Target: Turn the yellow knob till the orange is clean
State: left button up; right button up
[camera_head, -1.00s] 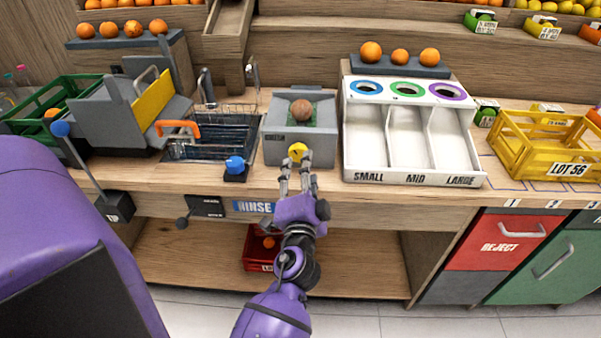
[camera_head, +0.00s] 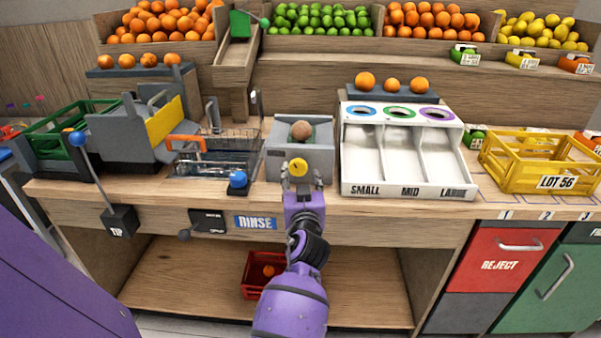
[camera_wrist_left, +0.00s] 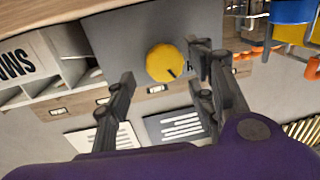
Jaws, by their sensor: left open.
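The yellow knob (camera_head: 298,167) is on the front of a grey box (camera_head: 323,163); it also shows in the left wrist view (camera_wrist_left: 167,62), with a dark pointer mark near its lower right edge. A dull brown orange (camera_head: 301,130) rests in the top of the box. My left gripper (camera_head: 301,183) is open, just in front of and below the knob. In the left wrist view its fingers (camera_wrist_left: 163,68) stand apart on either side of the knob. I cannot tell whether they touch it. My right gripper is not in view.
A white sorting tray (camera_head: 404,191) stands right of the box. A wire basket (camera_head: 215,160) and a blue-knobbed lever (camera_head: 238,180) are to its left. A yellow crate (camera_head: 520,176) is at the right. A red crate (camera_head: 256,280) sits on the shelf below.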

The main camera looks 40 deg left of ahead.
aim_at(301, 169)
pick_arm(q)
jog(key=shift+x, duration=1.15)
jog(key=shift+w+a, duration=0.25)
jog(key=shift+w, duration=0.05)
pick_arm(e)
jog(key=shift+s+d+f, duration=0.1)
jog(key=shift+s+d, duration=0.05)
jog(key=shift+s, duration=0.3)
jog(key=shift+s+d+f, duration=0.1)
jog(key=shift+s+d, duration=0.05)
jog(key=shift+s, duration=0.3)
pick_arm(q)
jog(key=shift+c, duration=0.5)
jog(key=c, duration=1)
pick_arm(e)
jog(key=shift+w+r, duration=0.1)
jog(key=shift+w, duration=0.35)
